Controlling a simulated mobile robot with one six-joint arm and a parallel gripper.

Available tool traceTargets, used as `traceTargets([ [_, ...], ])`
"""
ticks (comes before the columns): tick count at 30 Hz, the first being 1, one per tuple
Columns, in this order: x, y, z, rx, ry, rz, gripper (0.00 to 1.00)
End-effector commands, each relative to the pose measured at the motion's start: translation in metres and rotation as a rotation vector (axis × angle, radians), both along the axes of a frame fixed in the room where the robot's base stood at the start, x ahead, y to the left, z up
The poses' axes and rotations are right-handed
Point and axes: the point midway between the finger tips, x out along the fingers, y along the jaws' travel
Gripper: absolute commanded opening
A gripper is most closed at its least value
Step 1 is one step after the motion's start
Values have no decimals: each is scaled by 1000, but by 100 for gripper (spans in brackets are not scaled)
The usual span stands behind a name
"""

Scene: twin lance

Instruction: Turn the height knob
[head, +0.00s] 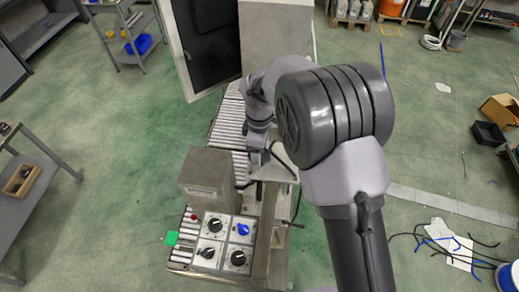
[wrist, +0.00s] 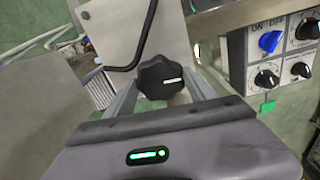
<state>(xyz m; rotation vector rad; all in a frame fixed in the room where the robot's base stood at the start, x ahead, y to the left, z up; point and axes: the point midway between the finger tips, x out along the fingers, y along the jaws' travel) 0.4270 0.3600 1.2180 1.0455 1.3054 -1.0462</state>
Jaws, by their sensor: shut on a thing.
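The height knob (wrist: 160,77) is a black lobed knob with a white mark, in the middle of the wrist view, in front of a pale plate (wrist: 130,30). My gripper (wrist: 162,88) has one grey finger on each side of the knob and is shut on it. The finger contact points are partly hidden by the knob. In the head view my arm reaches down to the machine, and I cannot make out the knob there.
A control panel (head: 224,241) with black dials and a blue ON/OFF switch (wrist: 270,41) is close by. A black bent cable (wrist: 125,67) runs beside the knob. A grey box (head: 208,178) stands by the roller conveyor (head: 228,127). Open green floor lies left.

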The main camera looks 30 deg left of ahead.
Motion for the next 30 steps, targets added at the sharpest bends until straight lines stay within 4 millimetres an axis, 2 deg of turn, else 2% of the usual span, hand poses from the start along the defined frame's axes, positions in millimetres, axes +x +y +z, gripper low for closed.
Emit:
traceTargets([
  [30,1,1,2,1,-3,951,23],
])
